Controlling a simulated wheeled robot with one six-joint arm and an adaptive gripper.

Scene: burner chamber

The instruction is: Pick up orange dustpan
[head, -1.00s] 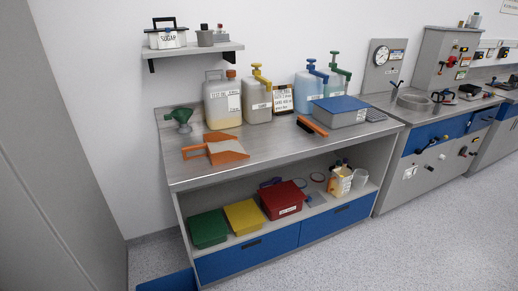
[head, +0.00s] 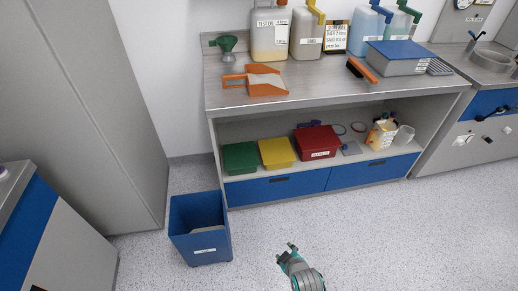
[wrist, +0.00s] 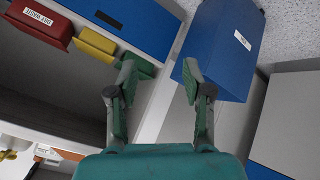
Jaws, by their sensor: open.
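The orange dustpan (head: 258,82) lies on the left part of the steel bench top (head: 310,92) in the head view. Its loop handle points left and its pan is to the right, with a pale surface in the pan. My gripper (head: 288,250) is low in the head view, in front of the bench and well apart from the dustpan. In the wrist view my gripper (wrist: 157,80) is open, with its two fingers apart and nothing between them.
A brush (head: 362,70) and a grey box with a blue lid (head: 400,60) are to the right. A blue bin (head: 200,232) stands on the floor. Lidded boxes (head: 277,153) sit on the lower shelf.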

